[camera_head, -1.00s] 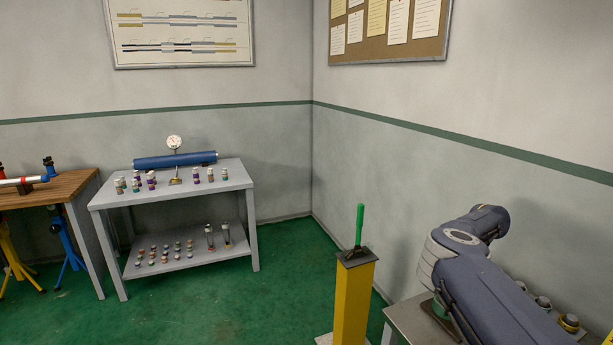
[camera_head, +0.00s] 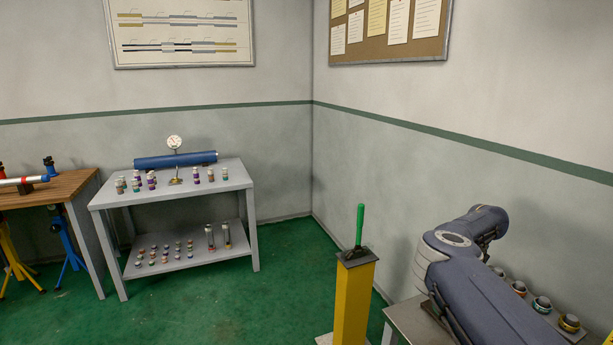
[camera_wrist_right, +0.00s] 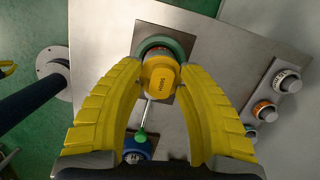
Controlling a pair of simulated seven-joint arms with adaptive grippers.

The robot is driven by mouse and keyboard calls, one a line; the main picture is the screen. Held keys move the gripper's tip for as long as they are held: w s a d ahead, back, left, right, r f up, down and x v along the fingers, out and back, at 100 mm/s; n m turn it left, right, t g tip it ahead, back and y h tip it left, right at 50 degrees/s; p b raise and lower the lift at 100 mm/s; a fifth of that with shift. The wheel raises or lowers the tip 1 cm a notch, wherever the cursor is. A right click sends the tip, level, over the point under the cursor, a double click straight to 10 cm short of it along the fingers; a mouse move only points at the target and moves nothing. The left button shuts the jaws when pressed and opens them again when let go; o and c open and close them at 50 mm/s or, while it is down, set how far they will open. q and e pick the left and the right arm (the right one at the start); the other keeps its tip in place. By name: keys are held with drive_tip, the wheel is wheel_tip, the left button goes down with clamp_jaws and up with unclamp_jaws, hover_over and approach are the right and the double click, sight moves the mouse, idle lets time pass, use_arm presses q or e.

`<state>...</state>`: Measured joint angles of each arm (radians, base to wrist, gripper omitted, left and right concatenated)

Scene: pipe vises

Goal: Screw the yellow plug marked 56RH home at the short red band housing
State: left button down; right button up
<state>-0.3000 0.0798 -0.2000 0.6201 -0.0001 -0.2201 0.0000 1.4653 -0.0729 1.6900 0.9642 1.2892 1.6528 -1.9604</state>
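In the right wrist view, a yellow plug (camera_wrist_right: 160,76) with small dark lettering sits between the fingertips of my right gripper (camera_wrist_right: 162,72). The lettering is too small to read surely. Both yellow fingers bow around the plug, and their tips appear to press on its sides. A green ring (camera_wrist_right: 176,44) on a dark square plate shows just beyond the plug; how deep the plug sits in it is hidden. In the head view my right arm covers the gripper and plug. I cannot make out a short red band housing.
Banded pieces stand in a row (camera_wrist_right: 265,110) right of the gripper. A rod with a green knob (camera_wrist_right: 140,136) rises near a blue part between the fingers. A yellow post (camera_head: 354,300) with a green handle stands left of my arm. A grey shelf table (camera_head: 215,183) stands farther back.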

drive_tip(key=n, duration=0.5)
drive_tip(key=shift+s+d+n+g+y, duration=0.1)
drive_tip(key=shift+s+n+g+y, duration=0.05)
drive_tip(key=shift+n+g+y, duration=0.25)
drive_tip(key=n, duration=0.4)
drive_tip(key=shift+n+g, duration=0.3)
drive_tip(key=shift+g, duration=0.1)
drive_tip(key=shift+y, duration=0.3)
drive_tip(key=shift+c, duration=0.3)
clamp_jaws()
drive_tip(key=m, duration=0.4)
drive_tip(key=shift+f+t, duration=0.1)
drive_tip(key=shift+t, duration=0.2)
drive_tip(key=m+h, duration=0.1)
drive_tip(key=m, duration=0.3)
drive_tip(key=shift+t, duration=0.3)
